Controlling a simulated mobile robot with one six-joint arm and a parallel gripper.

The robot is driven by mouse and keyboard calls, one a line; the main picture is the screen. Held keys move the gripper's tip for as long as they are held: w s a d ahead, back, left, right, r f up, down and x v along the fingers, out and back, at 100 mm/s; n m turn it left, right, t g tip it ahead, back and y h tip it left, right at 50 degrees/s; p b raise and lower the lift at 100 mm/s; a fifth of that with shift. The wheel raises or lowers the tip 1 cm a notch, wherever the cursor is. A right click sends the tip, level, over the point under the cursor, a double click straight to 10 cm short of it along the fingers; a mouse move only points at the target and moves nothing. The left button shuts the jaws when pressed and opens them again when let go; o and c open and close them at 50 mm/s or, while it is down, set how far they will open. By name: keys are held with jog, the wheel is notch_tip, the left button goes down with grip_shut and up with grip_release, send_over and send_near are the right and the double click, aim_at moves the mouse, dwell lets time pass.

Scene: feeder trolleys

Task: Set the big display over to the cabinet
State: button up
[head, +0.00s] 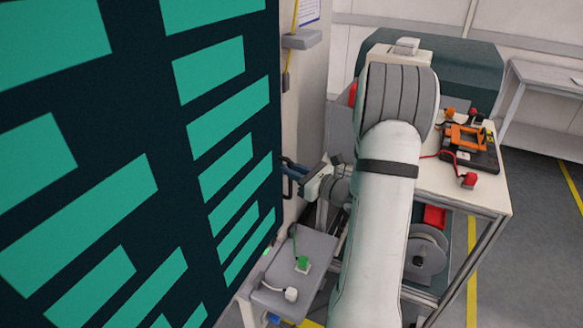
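The big display (110,150) fills the left of the head view, a dark panel with rows of green bars. Its left and lower parts run out of the picture. My gripper (291,174) is at the display's right edge, beside a dark handle (287,187). The view is side-on and small, so I cannot tell whether the fingers are closed around the handle or only next to it. A tall pale cabinet-like panel (312,75) stands behind the display's edge. I cannot tell if it is the cabinet.
A grey shelf (318,248) with a green and a white connector lies below my gripper. To the right stands a trolley (432,180) bearing an orange-and-black device (466,140) and a red connector (468,180), with a reel (427,255) beneath. Open floor (540,260) lies at right.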

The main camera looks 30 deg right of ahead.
jog(key=shift+w+a, duration=0.2)
jog(key=shift+w, duration=0.2)
jog(key=shift+c, duration=0.4)
grip_shut()
